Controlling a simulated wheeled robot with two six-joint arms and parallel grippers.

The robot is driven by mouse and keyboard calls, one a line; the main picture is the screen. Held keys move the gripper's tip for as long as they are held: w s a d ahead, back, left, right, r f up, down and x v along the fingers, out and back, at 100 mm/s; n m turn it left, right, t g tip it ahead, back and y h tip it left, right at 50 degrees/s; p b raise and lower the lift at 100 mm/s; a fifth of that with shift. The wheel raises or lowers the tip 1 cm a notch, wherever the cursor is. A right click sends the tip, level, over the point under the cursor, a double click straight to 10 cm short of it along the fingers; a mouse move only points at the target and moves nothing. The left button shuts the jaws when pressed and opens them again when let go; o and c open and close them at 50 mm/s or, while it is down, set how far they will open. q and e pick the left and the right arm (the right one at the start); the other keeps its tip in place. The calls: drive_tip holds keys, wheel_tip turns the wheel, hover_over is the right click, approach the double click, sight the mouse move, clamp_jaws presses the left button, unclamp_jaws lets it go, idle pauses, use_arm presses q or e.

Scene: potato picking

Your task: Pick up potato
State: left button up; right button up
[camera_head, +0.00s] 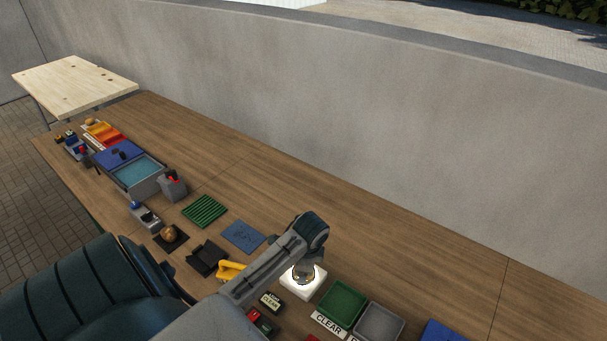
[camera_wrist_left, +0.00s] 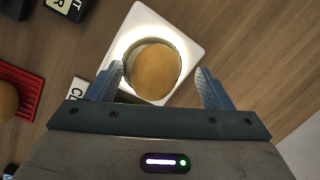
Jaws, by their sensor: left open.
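A round tan potato (camera_wrist_left: 155,70) sits in the brightly lit ring of a square white stand (camera_wrist_left: 188,48) in the left wrist view. The white stand (camera_head: 316,287) also shows in the head view, under the end of my left arm, which partly hides it. My left gripper (camera_wrist_left: 158,74) is open, with one blue-grey finger on each side of the potato in the picture. I cannot tell whether the fingers touch it. Another brown potato (camera_head: 170,233) lies on a dark pad farther left. My right gripper is not in view.
A green tray (camera_head: 343,304) and a grey tray (camera_head: 378,323) stand right of the white stand, near "CLEAR" labels. A green ribbed rack (camera_head: 205,210), a blue mat (camera_head: 243,236) and a yellow-handled item (camera_head: 231,270) lie to its left. The back of the wooden table (camera_head: 420,260) is clear before a concrete wall.

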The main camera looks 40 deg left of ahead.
use_arm(q)
drive_tip(key=shift+s+d, duration=0.1)
drive_tip(key=shift+d, duration=0.05)
drive_tip(key=shift+s+d+r, duration=0.1)
drive_tip(key=shift+d, duration=0.1)
drive_tip(key=shift+c, duration=0.4)
drive_tip(key=shift+s+d+r, duration=0.1)
drive_tip(key=c, duration=1)
drive_tip(key=shift+c, duration=0.7)
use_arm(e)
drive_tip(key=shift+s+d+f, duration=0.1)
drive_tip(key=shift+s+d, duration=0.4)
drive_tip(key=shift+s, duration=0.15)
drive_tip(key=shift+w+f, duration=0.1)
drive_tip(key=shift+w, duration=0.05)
